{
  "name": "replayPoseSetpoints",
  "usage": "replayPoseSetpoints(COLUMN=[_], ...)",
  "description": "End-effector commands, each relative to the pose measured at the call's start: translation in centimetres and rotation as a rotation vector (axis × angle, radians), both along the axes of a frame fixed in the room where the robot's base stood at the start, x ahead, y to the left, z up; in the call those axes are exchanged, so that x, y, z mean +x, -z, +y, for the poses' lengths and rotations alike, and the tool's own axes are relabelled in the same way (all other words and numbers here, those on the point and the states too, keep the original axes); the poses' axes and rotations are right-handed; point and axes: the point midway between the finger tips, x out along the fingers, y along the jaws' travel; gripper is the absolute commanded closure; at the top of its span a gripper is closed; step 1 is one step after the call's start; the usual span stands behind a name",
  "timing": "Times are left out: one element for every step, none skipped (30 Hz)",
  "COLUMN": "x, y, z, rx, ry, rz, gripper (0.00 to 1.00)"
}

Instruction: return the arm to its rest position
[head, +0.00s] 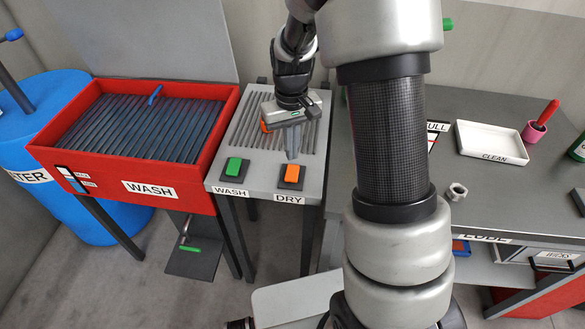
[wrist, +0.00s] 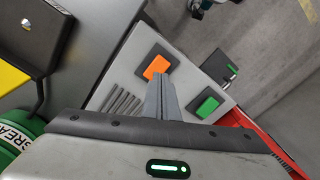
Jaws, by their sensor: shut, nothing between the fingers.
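My arm stands raised in the middle of the head view and hides part of the scene behind it. My gripper (head: 291,154) hangs over the grey panel (head: 262,181) between the red wash basin and the dark table. Its fingers are shut with nothing between them, and they also show in the wrist view (wrist: 161,92). The orange DRY button (head: 291,174) is just below the fingertips, and the green WASH button (head: 234,167) is to their left. Both buttons show in the wrist view, orange (wrist: 157,67) left of green (wrist: 207,106). I cannot tell whether the fingertips touch the panel.
The red wash basin (head: 150,187) with a slatted top is at left, beside a blue water barrel (head: 92,230). A pedal (head: 190,249) is below. The dark table (head: 480,215) at right holds a white CLEAN tray (head: 490,126), a nut (head: 457,191) and a pink cup (head: 534,131).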

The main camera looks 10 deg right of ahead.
Motion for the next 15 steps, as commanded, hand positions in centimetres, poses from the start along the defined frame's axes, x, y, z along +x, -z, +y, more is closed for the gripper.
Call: replayPoseSetpoints(x=[0.0, 0.0, 0.0, 0.0, 0.0, 0.0, 0.0, 0.0, 0.0, 0.0, 0.0, -0.1, -0.2, -0.4, -0.7], y=[0.1, 0.1, 0.1, 0.1, 0.1, 0.1, 0.1, 0.1, 0.1, 0.0, -0.1, -0.5, -1.0, -1.7, -3.0], z=[0.0, 0.0, 0.0, 0.0, 0.0, 0.0, 0.0, 0.0, 0.0, 0.0, 0.0, 0.0, 0.0, 0.0, 0.1], rx=[0.0, 0.0, 0.0, 0.0, 0.0, 0.0, 0.0, 0.0, 0.0, 0.0, 0.0, 0.001, 0.002, 0.004, 0.006], ry=[0.0, 0.0, 0.0, 0.0, 0.0, 0.0, 0.0, 0.0, 0.0, 0.0, 0.0, 0.001, 0.003, 0.005, 0.009], rz=[0.0, 0.0, 0.0, 0.0, 0.0, 0.0, 0.0, 0.0, 0.0, 0.0, -0.002, -0.007, -0.013, -0.021, -0.036], gripper=[1.0, 1.0, 1.0, 1.0, 1.0, 1.0, 1.0, 1.0, 1.0, 1.0, 1.0, 1.0, 1.0, 1.0, 1.0])
